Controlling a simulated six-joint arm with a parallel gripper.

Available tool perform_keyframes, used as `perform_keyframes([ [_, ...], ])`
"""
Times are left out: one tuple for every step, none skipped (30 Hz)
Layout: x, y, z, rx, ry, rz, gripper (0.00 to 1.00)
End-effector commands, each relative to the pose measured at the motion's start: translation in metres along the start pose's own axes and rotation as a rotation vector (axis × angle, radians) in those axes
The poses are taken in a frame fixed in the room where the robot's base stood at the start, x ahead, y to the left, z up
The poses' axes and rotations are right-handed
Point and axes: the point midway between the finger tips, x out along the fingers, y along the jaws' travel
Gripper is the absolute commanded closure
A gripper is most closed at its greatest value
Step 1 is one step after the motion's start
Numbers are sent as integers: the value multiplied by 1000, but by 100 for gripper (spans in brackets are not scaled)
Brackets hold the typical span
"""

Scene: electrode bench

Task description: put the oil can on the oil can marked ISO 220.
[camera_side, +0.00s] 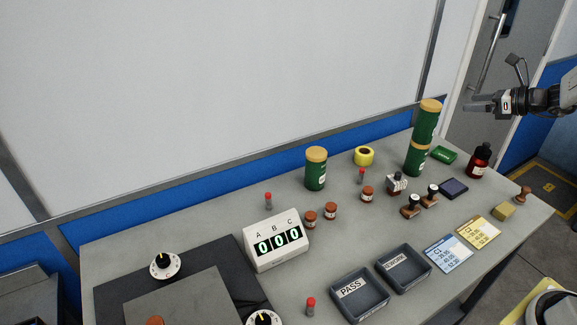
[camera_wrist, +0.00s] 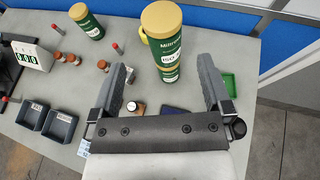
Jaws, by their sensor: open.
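Two green oil cans with tan lids are stacked at the back right of the bench: the upper can (camera_side: 426,123) stands on the lower can (camera_side: 416,159). In the wrist view the upper can (camera_wrist: 163,48) has a label whose visible part reads "ISO 2"; the rest is unclear. The lower can (camera_wrist: 170,74) is partly hidden under it. A third green can (camera_side: 316,172) stands alone to the left. My gripper (camera_side: 468,106) is open and empty, to the right of the stack and apart from it; its fingers also show in the wrist view (camera_wrist: 162,65).
A yellow tape roll (camera_side: 364,156), a green box (camera_side: 443,155) and a dark red bottle (camera_side: 479,160) stand near the stack. Stamps (camera_side: 411,206), small brown jars and two trays (camera_side: 360,294) lie further forward. A wall runs behind the bench.

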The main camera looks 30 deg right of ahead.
Motion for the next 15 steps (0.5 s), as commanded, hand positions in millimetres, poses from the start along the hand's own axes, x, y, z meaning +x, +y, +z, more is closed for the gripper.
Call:
perform_keyframes([
  [2,4,0,-11,9,9,0],
  [4,7,-1,-22,17,16,0],
  [7,12,-2,-41,32,30,0],
  [10,18,-3,-58,46,42,0],
  [12,24,-5,-79,64,56,0],
  [17,33,-7,-116,90,81,0],
  [21,42,-9,-146,112,101,0],
  [24,51,-12,-183,136,124,0],
  [29,64,-15,-237,171,160,0],
  [33,75,-19,-283,200,189,0],
  [36,87,-22,-335,228,221,0],
  [40,103,-28,-408,267,266,0],
  [42,114,-32,-466,295,301,0],
  [43,126,-36,-529,323,338,0],
  [45,142,-42,-614,358,388,0],
])
